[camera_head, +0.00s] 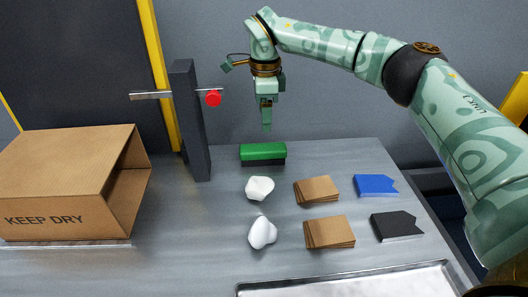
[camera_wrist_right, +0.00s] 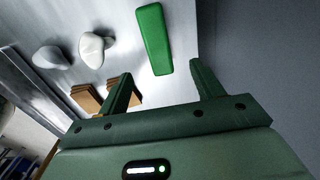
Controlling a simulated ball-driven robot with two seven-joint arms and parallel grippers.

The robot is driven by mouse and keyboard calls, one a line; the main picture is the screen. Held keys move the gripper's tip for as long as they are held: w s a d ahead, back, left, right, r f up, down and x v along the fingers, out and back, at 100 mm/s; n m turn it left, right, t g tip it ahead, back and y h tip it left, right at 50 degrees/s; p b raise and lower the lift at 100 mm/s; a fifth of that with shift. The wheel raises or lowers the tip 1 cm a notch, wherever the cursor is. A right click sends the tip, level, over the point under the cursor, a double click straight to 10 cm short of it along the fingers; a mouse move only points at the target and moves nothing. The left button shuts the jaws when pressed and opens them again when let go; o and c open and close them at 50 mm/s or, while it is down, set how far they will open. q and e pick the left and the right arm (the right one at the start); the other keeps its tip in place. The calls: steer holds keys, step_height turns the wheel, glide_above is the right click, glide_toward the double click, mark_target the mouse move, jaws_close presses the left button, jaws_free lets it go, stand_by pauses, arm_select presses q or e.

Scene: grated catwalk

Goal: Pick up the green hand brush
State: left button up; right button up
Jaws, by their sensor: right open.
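The green hand brush (camera_head: 263,152) lies on the grey table near its back edge, green side up with dark bristles below. In the right wrist view the brush (camera_wrist_right: 153,38) lies ahead of the fingers, roughly in line with the gap between them. My right gripper (camera_head: 267,127) hangs pointing down above the brush, apart from it. In the wrist view my right gripper (camera_wrist_right: 158,80) has its two fingers spread with nothing between them. My left gripper is not in view.
Two white lumps (camera_head: 260,188) (camera_head: 262,232), two brown card stacks (camera_head: 317,190) (camera_head: 329,232), a blue piece (camera_head: 375,184) and a black piece (camera_head: 397,226) lie nearby. A dark post (camera_head: 188,120) with a red knob (camera_head: 214,98) stands left of the brush. An open cardboard box (camera_head: 70,175) sits further left. A metal tray (camera_head: 350,280) is in front.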

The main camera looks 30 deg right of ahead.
mark_target(263, 147)
step_height(263, 147, down, 7)
steer(key=shift+w+r+b, duration=0.15)
steer(key=shift+r+b, duration=0.05)
steer(key=shift+b, duration=0.7)
steer(key=shift+f, duration=0.45)
steer(key=f+b, duration=0.2)
steer(key=f, duration=0.1)
steer(key=f+b, duration=0.1)
steer(key=f, duration=0.1)
steer(key=shift+a, duration=0.3)
steer(key=shift+s+r, duration=0.15)
steer(key=shift+s, duration=0.05)
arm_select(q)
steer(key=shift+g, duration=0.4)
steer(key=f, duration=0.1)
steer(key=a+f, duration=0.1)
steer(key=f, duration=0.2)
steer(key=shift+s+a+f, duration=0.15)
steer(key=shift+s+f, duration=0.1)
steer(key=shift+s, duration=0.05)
arm_select(e)
steer(key=c, duration=1.1)
